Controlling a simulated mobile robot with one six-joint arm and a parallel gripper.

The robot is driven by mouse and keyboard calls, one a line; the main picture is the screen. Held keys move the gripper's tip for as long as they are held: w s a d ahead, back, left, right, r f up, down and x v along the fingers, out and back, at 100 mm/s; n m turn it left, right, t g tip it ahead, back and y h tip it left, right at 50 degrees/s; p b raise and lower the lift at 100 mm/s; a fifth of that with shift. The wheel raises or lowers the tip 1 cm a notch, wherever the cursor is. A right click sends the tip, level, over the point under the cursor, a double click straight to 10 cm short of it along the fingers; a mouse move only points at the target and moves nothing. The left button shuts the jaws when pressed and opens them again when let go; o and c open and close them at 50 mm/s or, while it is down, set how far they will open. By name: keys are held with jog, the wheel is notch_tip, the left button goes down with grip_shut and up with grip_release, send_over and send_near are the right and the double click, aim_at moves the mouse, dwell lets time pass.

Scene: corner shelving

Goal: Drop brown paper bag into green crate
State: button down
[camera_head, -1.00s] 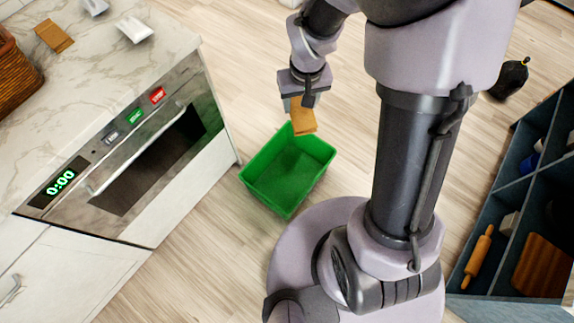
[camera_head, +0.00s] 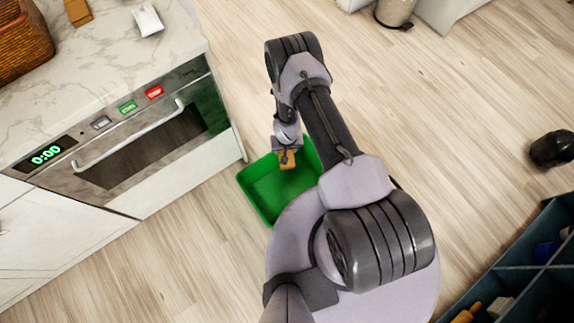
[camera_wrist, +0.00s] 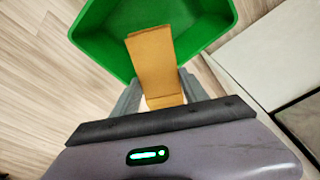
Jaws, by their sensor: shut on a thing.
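The brown paper bag (camera_head: 288,160) is held in my gripper (camera_head: 287,150), over the green crate in the head view. The bag (camera_wrist: 152,62) also shows in the wrist view, between the two fingers of my gripper (camera_wrist: 158,90), with its far end over the crate's opening. The green crate (camera_head: 262,205) stands on the floor between the oven counter and my base. Its rim and inner walls show in the wrist view (camera_wrist: 210,22). The crate's floor is partly hidden by the bag and my arm; the part that shows is empty.
The counter with an oven (camera_head: 150,140) stands to the left, close to the crate. A basket (camera_head: 22,45), another brown packet (camera_head: 78,12) and a white item (camera_head: 147,20) are on it. A dark bag (camera_head: 552,149) and blue shelving (camera_head: 535,265) are at the right.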

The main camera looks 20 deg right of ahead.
jog(key=s+f+b, duration=0.2)
jog(key=s+f, duration=0.1)
jog(key=f, duration=0.4)
jog(key=s+f+b, duration=0.2)
jog(key=s+f, duration=0.1)
jog(key=f, duration=0.4)
jog(key=shift+d+f+b, duration=0.15)
jog(key=shift+d+b, duration=0.1)
jog(key=shift+b, duration=0.15)
jog(key=c, duration=0.5)
grip_release()
jog(key=s+r+p, duration=0.1)
jog(key=r+p, duration=0.2)
jog(key=r, duration=0.2)
jog(key=r+p, duration=0.3)
jog(key=r, duration=0.3)
jog(key=s+r+p, duration=0.1)
jog(key=r+p, duration=0.2)
jog(key=r, duration=0.3)
jog(key=shift+s+a+r, duration=0.15)
jog(key=shift+s+a, duration=0.1)
jog(key=shift+s, duration=0.05)
